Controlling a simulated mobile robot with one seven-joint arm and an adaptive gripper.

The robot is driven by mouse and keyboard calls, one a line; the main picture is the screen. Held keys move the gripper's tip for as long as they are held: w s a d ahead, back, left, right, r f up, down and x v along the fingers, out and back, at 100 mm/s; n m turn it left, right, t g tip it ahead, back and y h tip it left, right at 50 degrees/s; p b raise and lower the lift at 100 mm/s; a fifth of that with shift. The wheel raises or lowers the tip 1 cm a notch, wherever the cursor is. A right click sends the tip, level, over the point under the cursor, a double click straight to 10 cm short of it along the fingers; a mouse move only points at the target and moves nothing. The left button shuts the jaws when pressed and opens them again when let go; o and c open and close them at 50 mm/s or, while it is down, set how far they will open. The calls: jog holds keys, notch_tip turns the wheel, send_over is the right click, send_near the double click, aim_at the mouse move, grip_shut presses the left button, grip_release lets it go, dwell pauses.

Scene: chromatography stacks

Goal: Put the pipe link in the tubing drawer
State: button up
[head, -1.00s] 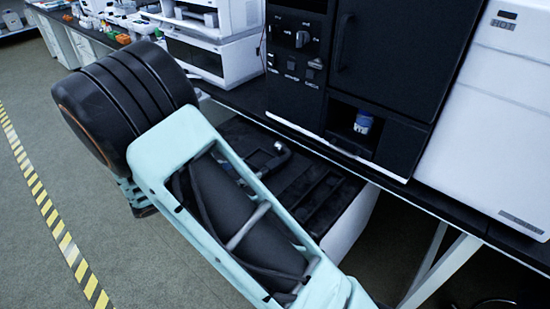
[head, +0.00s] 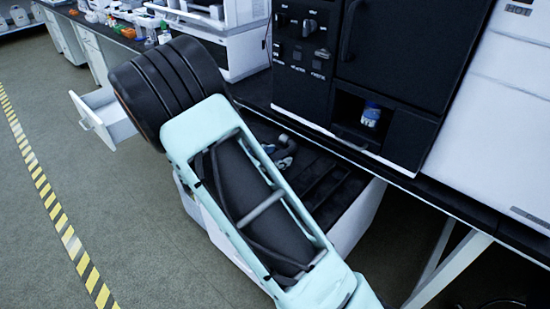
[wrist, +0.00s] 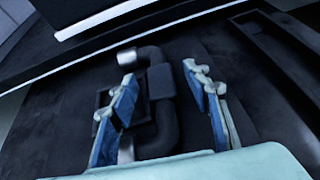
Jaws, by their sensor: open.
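The pipe link (wrist: 165,118) is a dark bent pipe with metallic ends. In the wrist view it lies on a black compartmented surface (head: 345,200). My gripper (wrist: 163,98) is open, with one blue-padded finger on each side of the pipe link; I cannot tell whether either touches it. In the head view my gripper (head: 284,155) shows partly behind my arm, over the same black surface. A white drawer (head: 103,118) stands open at the left, partly hidden by my arm; its inside is mostly hidden and no label can be read.
A black instrument stack (head: 390,60) stands on the bench behind the black surface, with a blue-and-white bottle (head: 371,114) in its niche. The dark bench edge (head: 390,170) runs close by. The floor (head: 60,200) at the left is clear.

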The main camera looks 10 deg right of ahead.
jog(key=shift+c, duration=0.3)
grip_shut()
jog(key=shift+r, duration=0.15)
